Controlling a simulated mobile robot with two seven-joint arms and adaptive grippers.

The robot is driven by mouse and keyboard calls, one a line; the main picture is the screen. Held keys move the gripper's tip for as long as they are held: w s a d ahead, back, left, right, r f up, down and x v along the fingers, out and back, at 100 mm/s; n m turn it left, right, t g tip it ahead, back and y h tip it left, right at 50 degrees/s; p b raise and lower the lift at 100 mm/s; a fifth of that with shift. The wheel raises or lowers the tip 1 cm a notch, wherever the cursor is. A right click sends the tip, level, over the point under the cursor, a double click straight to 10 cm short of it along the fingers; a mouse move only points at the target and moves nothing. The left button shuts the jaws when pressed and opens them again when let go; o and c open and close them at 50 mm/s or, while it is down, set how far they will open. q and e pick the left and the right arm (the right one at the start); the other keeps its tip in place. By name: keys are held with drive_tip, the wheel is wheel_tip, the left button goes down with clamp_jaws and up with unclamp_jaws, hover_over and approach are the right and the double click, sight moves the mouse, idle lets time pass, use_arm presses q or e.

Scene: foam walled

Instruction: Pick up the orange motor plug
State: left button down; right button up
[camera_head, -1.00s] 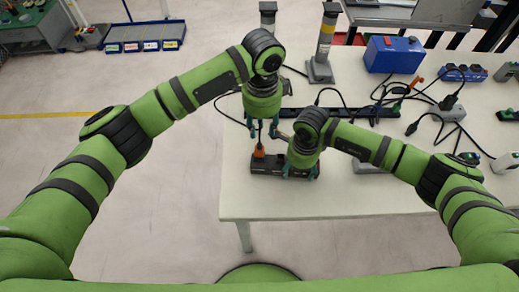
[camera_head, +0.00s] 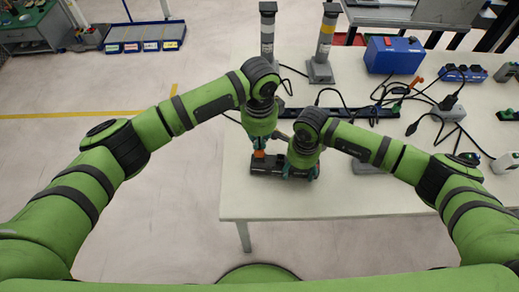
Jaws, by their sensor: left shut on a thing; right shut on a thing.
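The orange motor plug (camera_head: 259,154) stands in the left part of a black socket block (camera_head: 265,168) near the front left of the white table. My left gripper (camera_head: 259,146) points down from above and is shut on the orange motor plug; its fingers hide the plug's upper part. My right gripper (camera_head: 300,173) points down just to the right of it and is shut on the right part of the black socket block, which lies on the table. The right hand hides part of the block.
Two posts, one white-banded (camera_head: 267,35) and one yellow-banded (camera_head: 325,45), stand at the table's back left. A blue box (camera_head: 393,55), a long black strip (camera_head: 370,113) and tangled black cables lie to the right. The table front is clear.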

drive_tip(key=shift+f, duration=0.1)
use_arm(q)
wheel_tip(320, 180, up, 10)
drive_tip(key=shift+r, duration=0.1)
idle(0.3)
use_arm(e)
drive_tip(key=o, duration=1.4)
wheel_tip(320, 180, up, 12)
